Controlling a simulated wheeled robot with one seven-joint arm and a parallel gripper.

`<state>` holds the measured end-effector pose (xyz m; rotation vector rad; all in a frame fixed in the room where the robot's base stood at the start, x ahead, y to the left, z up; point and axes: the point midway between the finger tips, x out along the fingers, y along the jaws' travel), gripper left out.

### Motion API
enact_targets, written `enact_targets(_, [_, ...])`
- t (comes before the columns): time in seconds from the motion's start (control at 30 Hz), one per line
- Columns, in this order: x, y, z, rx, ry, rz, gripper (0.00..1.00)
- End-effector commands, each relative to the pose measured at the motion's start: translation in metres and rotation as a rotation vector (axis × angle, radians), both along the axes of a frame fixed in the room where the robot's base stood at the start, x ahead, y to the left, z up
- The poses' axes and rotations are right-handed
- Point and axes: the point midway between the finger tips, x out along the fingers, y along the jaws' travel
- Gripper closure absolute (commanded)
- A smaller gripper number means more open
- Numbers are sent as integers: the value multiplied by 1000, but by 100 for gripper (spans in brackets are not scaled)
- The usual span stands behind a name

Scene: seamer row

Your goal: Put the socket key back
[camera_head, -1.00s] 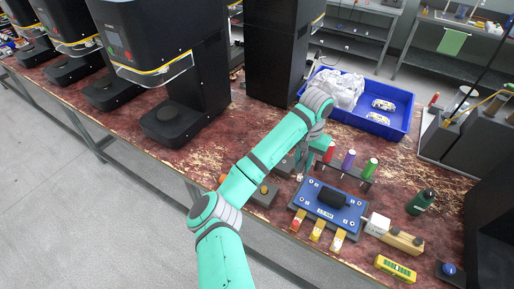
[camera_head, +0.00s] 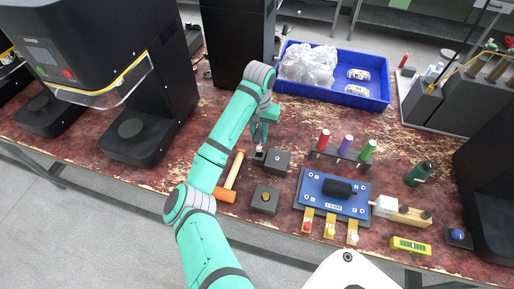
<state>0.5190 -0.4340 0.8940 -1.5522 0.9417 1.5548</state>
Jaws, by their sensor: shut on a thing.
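My gripper (camera_head: 260,146) points down over the left part of the bench, left of the blue panel. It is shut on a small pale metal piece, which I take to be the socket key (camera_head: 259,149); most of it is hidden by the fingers. Its lower end is at a small dark block (camera_head: 258,158); I cannot tell whether it is inside or just above it. A larger dark block (camera_head: 276,163) with a small hole or stud on top stands directly to the right.
A dark block with a yellow knob (camera_head: 265,198) and a hammer (camera_head: 233,176) lie nearer. A blue tray (camera_head: 378,101) stands behind.

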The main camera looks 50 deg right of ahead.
Motion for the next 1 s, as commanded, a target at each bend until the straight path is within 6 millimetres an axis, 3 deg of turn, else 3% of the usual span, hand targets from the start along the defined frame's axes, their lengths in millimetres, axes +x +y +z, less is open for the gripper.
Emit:
enact_targets(0.33, [0, 0, -26, 1, 0, 1, 100])
enact_targets(0.6, [0, 0, -64, 1, 0, 1, 100])
enact_targets(1.0, [-1, -1, -70, 0, -1, -2, 100])
